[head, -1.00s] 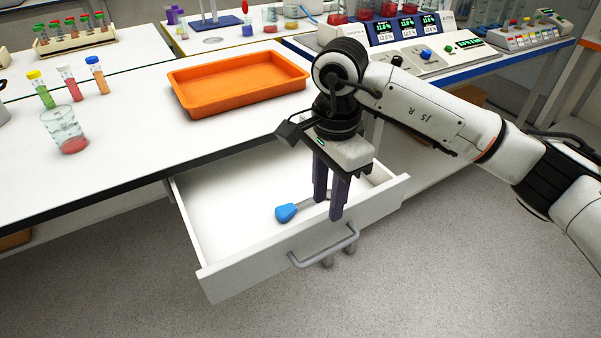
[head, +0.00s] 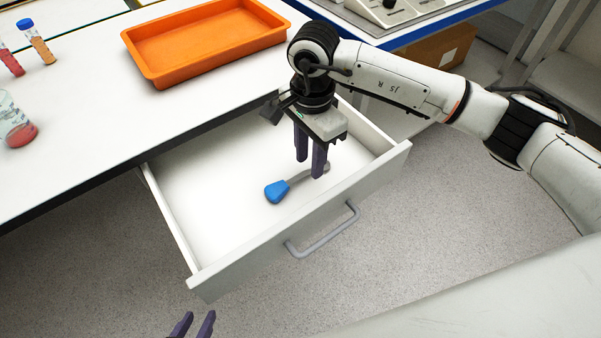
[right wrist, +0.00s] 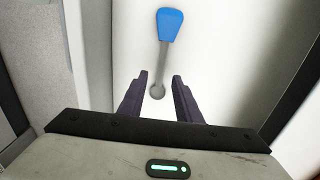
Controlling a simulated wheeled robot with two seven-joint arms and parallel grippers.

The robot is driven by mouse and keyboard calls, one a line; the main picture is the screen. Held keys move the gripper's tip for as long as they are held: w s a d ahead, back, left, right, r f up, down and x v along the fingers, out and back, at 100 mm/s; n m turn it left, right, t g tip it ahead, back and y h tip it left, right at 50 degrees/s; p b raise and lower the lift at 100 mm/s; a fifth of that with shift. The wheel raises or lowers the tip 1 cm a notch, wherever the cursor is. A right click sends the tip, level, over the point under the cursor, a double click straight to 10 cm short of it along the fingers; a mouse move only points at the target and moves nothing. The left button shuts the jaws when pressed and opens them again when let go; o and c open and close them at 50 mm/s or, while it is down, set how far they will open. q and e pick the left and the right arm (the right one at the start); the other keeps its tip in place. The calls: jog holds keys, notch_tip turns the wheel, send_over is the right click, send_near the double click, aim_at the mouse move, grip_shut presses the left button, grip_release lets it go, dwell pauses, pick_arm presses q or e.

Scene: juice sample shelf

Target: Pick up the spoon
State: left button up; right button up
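The spoon (head: 277,190) lies in the open white drawer (head: 205,180). Its handle is blue and its shaft is thin and grey. In the right wrist view the blue handle (right wrist: 170,24) points away from me, and the small grey bowl end is between the two fingers. My right gripper (head: 310,168) points down over the spoon's grey end, open, with a finger on either side in the right wrist view (right wrist: 160,88). I cannot tell how far above the drawer floor the fingertips are. My left gripper (head: 192,326) shows only two separated fingertips at the bottom edge.
The drawer's front panel (head: 300,225) with its grey handle (head: 325,232) stands close to my right gripper. The rest of the drawer floor is clear.

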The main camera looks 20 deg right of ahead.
jog(key=shift+f, duration=1.25)
grip_shut()
jog(key=shift+r, duration=0.1)
